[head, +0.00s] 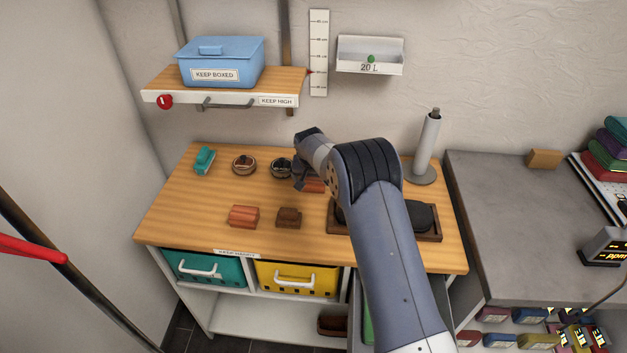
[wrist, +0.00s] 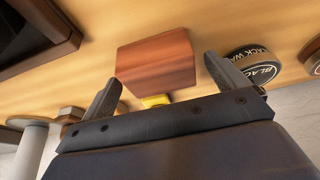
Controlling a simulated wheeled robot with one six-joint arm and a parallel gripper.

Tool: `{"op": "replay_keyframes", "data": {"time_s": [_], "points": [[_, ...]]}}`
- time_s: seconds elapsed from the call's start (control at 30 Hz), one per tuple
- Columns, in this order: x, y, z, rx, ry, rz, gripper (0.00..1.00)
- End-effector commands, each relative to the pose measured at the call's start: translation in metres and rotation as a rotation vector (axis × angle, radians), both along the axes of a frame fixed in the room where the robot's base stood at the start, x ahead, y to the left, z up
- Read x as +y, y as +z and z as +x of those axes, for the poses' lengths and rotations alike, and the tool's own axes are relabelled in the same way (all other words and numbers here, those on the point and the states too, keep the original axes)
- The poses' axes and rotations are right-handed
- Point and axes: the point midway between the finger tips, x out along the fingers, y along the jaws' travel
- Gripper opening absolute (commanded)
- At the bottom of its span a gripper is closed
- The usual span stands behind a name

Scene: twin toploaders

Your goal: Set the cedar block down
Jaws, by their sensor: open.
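A reddish-brown block, which looks like the cedar block (head: 314,186), is at the worktop beside my gripper (head: 301,184), partly hidden by my arm. In the wrist view the block (wrist: 155,62) shows between the two spread fingers of my gripper (wrist: 163,72). The fingers are open, with gaps visible on both sides of the block. It appears to rest on the wooden worktop (head: 190,213); its underside is hidden. A small yellow thing (wrist: 156,101) shows just by the block's edge.
A black wax tin (wrist: 258,65) is close by one finger. An orange-red block (head: 243,216) and a brown block (head: 289,217) lie nearer the front. A dark tray (head: 428,235) is partly behind my arm; a roll holder (head: 427,148) stands at the back. The worktop's left front is clear.

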Motion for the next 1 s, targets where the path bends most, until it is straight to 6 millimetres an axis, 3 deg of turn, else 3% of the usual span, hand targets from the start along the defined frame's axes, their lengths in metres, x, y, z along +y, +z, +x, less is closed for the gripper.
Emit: {"op": "replay_keyframes", "data": {"time_s": [0.33, 1.0], "points": [[-0.0001, -0.005, 0.0023, -0.001, 0.0, 0.0, 0.93], [0.0, -0.0045, 0.0022, -0.001, 0.0, 0.0, 0.41]]}}
